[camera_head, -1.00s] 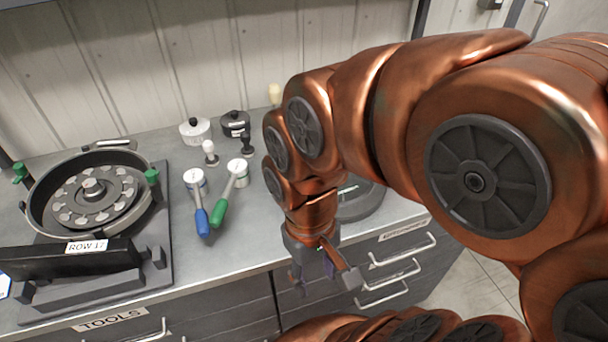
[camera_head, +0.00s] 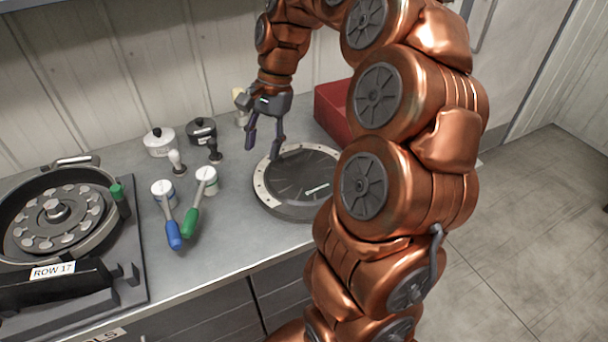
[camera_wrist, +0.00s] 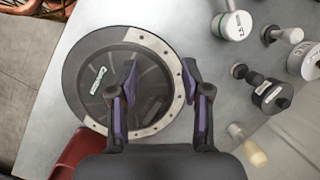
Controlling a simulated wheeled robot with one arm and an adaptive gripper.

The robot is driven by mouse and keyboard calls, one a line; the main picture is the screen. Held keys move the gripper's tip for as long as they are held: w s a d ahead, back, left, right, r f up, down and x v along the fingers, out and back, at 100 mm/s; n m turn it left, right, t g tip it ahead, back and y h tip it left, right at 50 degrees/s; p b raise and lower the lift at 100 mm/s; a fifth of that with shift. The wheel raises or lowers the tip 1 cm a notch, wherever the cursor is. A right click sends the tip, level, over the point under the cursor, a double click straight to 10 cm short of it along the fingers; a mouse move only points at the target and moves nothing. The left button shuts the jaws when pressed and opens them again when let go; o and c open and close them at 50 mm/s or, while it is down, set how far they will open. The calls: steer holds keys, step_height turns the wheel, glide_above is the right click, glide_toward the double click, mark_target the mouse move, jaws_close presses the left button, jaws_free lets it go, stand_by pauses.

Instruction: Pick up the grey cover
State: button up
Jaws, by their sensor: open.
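The grey cover (camera_head: 298,178) is a round, dark disc with a pale band along part of its rim. It lies flat on the counter, right of the tools, with its right edge partly hidden by my arm. It also shows in the wrist view (camera_wrist: 82,72). My gripper (camera_head: 262,150) is open and empty above the cover's back left rim. In the wrist view my gripper (camera_wrist: 161,72) has its fingers spread, one over the cover's dark face and one near the pale band. I cannot tell whether a fingertip touches it.
Left of the cover lie a blue-handled tool (camera_head: 170,225) and a green-handled tool (camera_head: 195,212). Behind them stand a white pot (camera_head: 159,143) and a black pot (camera_head: 202,131). A red bin (camera_head: 333,112) is behind the cover. The seed meter (camera_head: 55,215) stands far left.

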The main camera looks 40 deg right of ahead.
mark_target(293, 152)
steer(key=w+d+f+m+t+y, duration=0.1)
steer(key=w+d+m, duration=0.1)
steer(key=d+m, duration=0.35)
steer(key=w+d+f+m, duration=0.1)
steer(key=d+f+m, duration=0.1)
steer(key=d, duration=0.6)
steer(key=shift+n, duration=0.25)
steer(key=shift+p+x, duration=1.25)
steer(key=shift+x, duration=1.9)
steer(key=shift+w+f, duration=0.2)
steer(key=shift+f, duration=0.4)
jaws_close()
